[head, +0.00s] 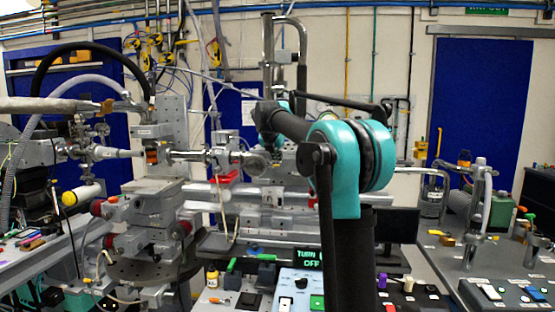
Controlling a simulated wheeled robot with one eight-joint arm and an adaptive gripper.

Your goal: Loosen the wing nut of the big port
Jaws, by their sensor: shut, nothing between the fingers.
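My arm, with a teal elbow, rises in the middle of the head view and reaches forward and left. Its far end is hidden behind its own links, and I cannot make out my gripper. A round metal flange (256,161) shows just left of my arm, at the end of a horizontal metal tube (188,155). I cannot tell whether this is the big port. No wing nut can be made out at this size.
A grey equipment bench (510,265) is at right. Metal stages (150,210) and hoses crowd the left. Blue panels (483,110) line the back wall.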

